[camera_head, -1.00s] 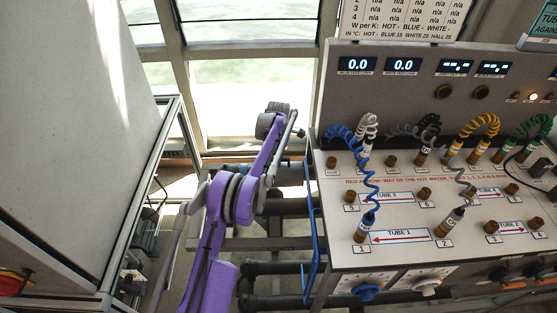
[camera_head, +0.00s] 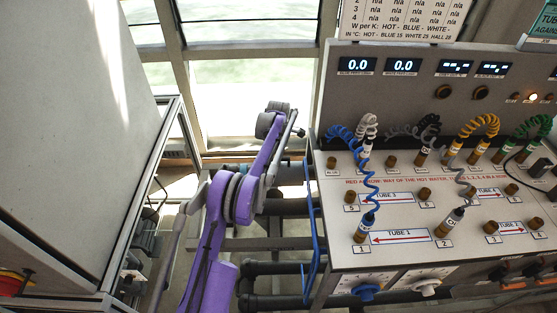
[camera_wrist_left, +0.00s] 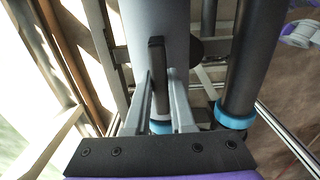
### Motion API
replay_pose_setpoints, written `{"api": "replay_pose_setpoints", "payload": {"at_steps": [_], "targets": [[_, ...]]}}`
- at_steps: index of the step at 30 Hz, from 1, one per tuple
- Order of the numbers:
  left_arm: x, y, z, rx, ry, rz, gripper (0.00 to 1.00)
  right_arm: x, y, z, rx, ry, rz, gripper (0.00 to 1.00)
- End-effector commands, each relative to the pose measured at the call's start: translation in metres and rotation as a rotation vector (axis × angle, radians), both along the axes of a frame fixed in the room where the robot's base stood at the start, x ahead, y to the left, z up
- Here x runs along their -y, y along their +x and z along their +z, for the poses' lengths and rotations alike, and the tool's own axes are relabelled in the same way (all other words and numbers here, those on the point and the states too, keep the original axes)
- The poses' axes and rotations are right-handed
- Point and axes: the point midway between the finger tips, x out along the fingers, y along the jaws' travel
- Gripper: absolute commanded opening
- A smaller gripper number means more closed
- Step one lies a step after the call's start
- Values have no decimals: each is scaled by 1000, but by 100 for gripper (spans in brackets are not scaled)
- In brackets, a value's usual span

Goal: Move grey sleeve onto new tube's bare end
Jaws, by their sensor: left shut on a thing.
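My left gripper (camera_wrist_left: 159,75) shows in the wrist view with its fingers close together on a light grey cylinder (camera_wrist_left: 158,22), which looks like the grey sleeve. The cylinder runs away from the fingers, and its far part is cut off by the top edge. A blue ring (camera_wrist_left: 160,127) shows between the finger bases, in line with the cylinder. A darker grey tube (camera_wrist_left: 250,60) with a blue ring (camera_wrist_left: 235,116) runs alongside on the right, apart from the gripper. I cannot tell which tube is the new one, and no bare end is clear. In the head view my arm hides the grasp.
The sloped control panel (camera_head: 400,258) with coiled leads and plugs stands on the right in the head view. A large grey cabinet (camera_head: 75,130) fills the left. Windows are behind my arm.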

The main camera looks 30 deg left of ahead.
Motion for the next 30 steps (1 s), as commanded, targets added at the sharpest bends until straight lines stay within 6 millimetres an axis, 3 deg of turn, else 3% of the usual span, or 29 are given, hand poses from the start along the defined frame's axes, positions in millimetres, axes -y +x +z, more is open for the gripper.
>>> {"api": "replay_pose_setpoints", "payload": {"at_steps": [11, 30], "targets": [[0, 0, 10, 0, 0, 0, 0, 0, 2, 5, 3, 0, 0, 73], [0, 1, 86, 2, 0, 0, 0, 0, 17, 43, 32, 0, 0, 73]]}}
